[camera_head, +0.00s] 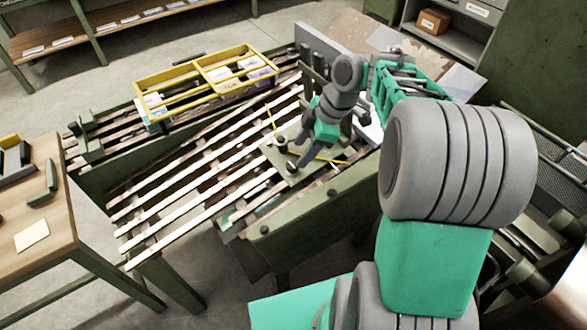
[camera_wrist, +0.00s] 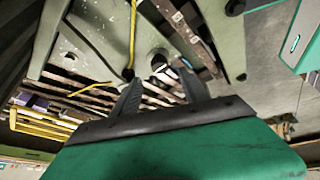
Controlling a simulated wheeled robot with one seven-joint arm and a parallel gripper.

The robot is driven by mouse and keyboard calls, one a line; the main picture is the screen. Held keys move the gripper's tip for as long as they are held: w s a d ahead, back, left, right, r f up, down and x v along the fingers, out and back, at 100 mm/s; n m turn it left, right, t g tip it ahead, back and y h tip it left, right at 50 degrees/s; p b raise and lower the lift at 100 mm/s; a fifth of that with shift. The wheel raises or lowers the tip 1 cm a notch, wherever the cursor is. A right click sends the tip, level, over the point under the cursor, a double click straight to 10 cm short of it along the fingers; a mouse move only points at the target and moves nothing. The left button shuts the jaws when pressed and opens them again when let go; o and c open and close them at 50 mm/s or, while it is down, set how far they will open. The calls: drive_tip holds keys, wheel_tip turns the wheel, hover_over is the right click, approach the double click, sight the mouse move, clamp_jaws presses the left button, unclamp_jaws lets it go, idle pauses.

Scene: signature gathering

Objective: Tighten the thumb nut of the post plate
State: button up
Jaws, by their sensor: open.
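The post plate (camera_head: 275,158) is a pale grey-green plate on the slatted bench, and in the wrist view it is the pale slab (camera_wrist: 92,38). Two small dark knobs stand on it: one at its left (camera_head: 281,143) and one nearer the front (camera_head: 291,166). I cannot tell for sure which is the thumb nut. My gripper (camera_head: 297,153) is above the plate, close to both knobs, pointing down. In the wrist view its fingers (camera_wrist: 163,82) are spread apart and empty. A dark knob with a pale top (camera_wrist: 158,63) shows between and beyond them.
Thin yellow rods (camera_head: 271,118) extend from the plate area. A wooden table (camera_head: 50,215) stands at left. Open slats lie left of the plate.

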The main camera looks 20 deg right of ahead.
sight(291, 165)
drive_tip(key=x, duration=0.6)
drive_tip(key=shift+a+b, duration=0.1)
drive_tip(key=shift+b, duration=0.3)
drive_tip(key=shift+c, duration=0.4)
clamp_jaws()
